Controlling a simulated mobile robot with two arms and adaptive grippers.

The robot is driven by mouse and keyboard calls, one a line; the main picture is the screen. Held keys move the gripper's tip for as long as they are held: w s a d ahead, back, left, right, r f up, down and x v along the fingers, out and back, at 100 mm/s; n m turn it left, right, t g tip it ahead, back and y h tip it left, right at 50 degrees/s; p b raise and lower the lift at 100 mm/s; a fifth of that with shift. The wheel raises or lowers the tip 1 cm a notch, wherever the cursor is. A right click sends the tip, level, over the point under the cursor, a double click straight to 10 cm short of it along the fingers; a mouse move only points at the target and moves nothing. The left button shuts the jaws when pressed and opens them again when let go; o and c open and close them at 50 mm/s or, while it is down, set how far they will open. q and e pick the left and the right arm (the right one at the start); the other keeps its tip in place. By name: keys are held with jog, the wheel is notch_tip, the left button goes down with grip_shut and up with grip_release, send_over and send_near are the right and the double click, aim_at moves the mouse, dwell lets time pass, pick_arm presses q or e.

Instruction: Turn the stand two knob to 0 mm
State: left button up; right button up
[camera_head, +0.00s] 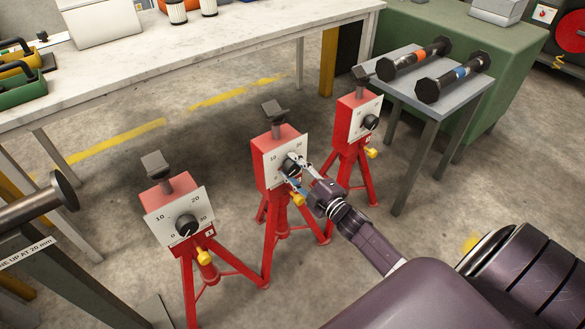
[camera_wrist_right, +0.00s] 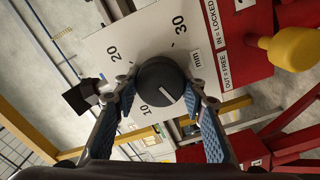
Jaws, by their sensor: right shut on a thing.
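Stand two is the middle red stand (camera_head: 270,181), upright on tripod legs, with a white dial plate (camera_head: 272,166). Its round black knob (camera_head: 289,167) also shows in the right wrist view (camera_wrist_right: 157,76). My right gripper (camera_head: 297,168) has its blue-padded fingers on opposite sides of the knob, shut on it. In the wrist view the knob's white line points to the lower right, away from the 20 and 30 marks and right of the 10 mark. The dial there is hidden by a finger. A yellow lock knob (camera_wrist_right: 293,47) sits beside labels "OUT = FREE" and "IN = LOCKED". My left gripper is not in view.
Similar red stands flank it: one at left (camera_head: 168,202) and one at back right (camera_head: 348,112). A metal flanged spool (camera_head: 62,191) is at the left edge. A long bench (camera_head: 200,55) runs behind.

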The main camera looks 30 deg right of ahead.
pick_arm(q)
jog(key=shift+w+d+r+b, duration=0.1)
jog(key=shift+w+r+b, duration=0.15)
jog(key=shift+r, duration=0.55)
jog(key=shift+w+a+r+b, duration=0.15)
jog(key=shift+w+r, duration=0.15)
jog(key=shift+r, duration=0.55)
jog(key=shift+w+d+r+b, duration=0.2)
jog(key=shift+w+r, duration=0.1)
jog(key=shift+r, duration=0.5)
pick_arm(e)
jog(key=shift+f+n, duration=0.15)
jog(key=shift+n, duration=2.45)
jog(key=o, duration=1.2)
jog(key=shift+s, duration=0.1)
jog(key=s, duration=1.1)
jog(key=shift+s+d, duration=0.4)
jog(key=shift+d, duration=0.05)
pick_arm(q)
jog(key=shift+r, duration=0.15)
